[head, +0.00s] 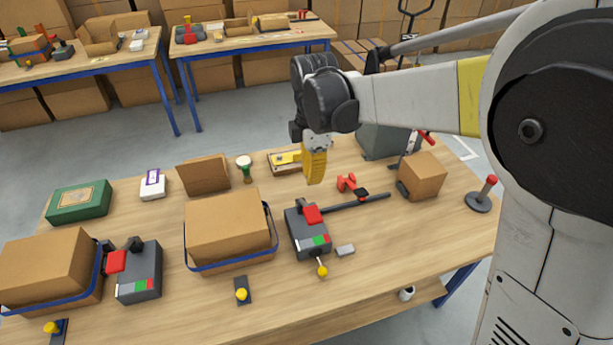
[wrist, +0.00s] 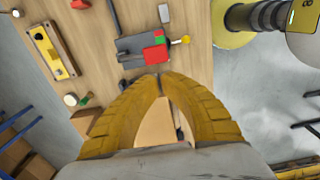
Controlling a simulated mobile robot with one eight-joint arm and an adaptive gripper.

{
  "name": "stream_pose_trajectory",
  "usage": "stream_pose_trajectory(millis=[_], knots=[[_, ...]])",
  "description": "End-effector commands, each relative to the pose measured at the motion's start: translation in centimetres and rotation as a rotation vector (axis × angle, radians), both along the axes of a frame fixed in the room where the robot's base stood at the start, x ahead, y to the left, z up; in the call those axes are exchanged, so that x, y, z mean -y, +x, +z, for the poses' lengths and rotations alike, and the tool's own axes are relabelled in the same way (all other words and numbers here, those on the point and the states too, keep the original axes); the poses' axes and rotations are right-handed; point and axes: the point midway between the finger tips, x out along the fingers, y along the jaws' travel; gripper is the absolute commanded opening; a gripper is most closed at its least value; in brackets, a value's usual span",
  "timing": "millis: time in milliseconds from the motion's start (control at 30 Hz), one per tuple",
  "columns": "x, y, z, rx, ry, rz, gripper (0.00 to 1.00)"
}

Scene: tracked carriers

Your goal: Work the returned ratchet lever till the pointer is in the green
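A dark grey ratchet unit (head: 309,240) stands on the table right of the middle carton. It has a red block (head: 312,214) on top and a small red, white and green scale (head: 318,241). The pointer is too small to make out. A short rod with a yellow knob (head: 322,271) sticks out at its front. My gripper (head: 315,182) hangs above and behind the unit, apart from it, fingers downward. In the wrist view the unit (wrist: 130,45) lies just beyond my yellow fingertips (wrist: 161,77). The tips meet and hold nothing visible.
A similar grey unit (head: 140,283) stands at the left between two blue-strapped cartons. The middle carton (head: 225,225) is close left of the ratchet unit. A dark bar (head: 352,201), a red clamp (head: 349,184) and a small grey block (head: 345,251) lie nearby.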

Motion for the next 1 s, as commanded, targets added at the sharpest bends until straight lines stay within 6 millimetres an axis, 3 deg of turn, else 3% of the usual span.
stream_pose_trajectory(millis=[533,667,1000], knots=[[-0.3,0.2,-1.0,-0.009,-0.002,0.028,0.00],[-0.3,0.2,-2.9,-0.009,-0.002,0.028,0.00],[-0.3,0.2,-10.2,-0.009,-0.002,0.027,0.00]])
